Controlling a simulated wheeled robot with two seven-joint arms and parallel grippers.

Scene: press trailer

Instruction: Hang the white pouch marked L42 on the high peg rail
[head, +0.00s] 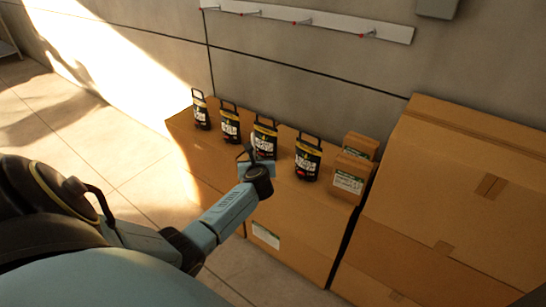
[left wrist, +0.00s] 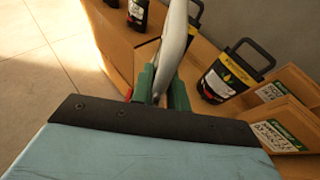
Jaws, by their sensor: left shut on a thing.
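My left gripper (head: 250,160) is above the front of the low cardboard box. In the left wrist view its green fingers (left wrist: 163,88) are shut on a white, thin, curved thing (left wrist: 178,32), which looks like the white pouch seen edge-on. No marking can be read on it, and in the head view I cannot make it out clearly. The white peg rail (head: 325,23) runs along the grey wall at the back, with several short pegs with red tips. My right gripper is not in view.
Several black pouches with loop handles, one of them here (head: 307,160), stand in a row on the low cardboard box (head: 290,218). Two small labelled cartons (head: 349,175) stand at its right end. Large stacked boxes (head: 465,190) fill the right. The left floor is clear.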

